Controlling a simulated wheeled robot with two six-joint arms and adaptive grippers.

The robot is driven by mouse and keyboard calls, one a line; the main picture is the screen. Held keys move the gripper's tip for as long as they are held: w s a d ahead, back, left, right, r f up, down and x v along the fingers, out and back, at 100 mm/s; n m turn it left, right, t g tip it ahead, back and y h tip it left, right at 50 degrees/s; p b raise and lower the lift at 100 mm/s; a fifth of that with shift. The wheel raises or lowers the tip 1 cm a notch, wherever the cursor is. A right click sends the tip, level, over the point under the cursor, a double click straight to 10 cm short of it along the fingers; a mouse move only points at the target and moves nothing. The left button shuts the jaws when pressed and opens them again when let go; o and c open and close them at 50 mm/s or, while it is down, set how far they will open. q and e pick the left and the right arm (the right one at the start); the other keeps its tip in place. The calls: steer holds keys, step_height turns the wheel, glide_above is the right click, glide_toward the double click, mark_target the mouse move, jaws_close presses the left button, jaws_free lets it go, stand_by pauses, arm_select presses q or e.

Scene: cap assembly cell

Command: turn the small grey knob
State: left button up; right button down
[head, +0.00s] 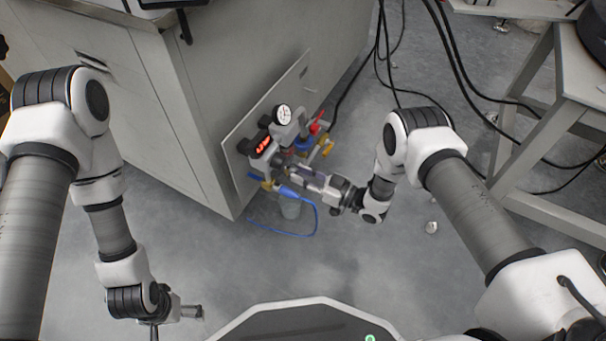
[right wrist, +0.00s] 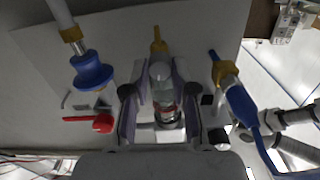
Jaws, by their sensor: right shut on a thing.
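The small grey knob (right wrist: 160,71) shows in the right wrist view as a rounded grey piece between my fingertips, in front of the panel fittings. My right gripper (right wrist: 161,84) is shut on it, one finger on each side. In the head view my right gripper (head: 288,174) reaches from the right to the fittings on the cabinet's panel and hides the knob there. My left gripper (head: 192,312) hangs low at the lower left, away from the panel. It is small and seen at an angle, so its opening is unclear.
The pale panel (head: 236,143) on the grey cabinet (head: 170,110) carries a round gauge (head: 283,114), a red-lit display (head: 263,146) and a red handle (right wrist: 103,123). A blue hose (head: 312,222) loops below. A metal frame table (head: 565,85) stands right; floor between is mostly clear.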

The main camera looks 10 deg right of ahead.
steer(key=m, duration=0.3)
steer(key=shift+m, duration=0.4)
steer(key=m, duration=0.3)
steer(key=shift+m, duration=0.3)
steer(key=m, duration=0.3)
steer(key=shift+m, duration=0.3)
steer(key=shift+m+b, duration=0.35)
steer(key=shift+m, duration=1.55)
steer(key=shift+w, duration=0.1)
steer(key=c, duration=0.9)
jaws_free()
steer(key=shift+a, duration=0.1)
steer(key=shift+c, duration=0.2)
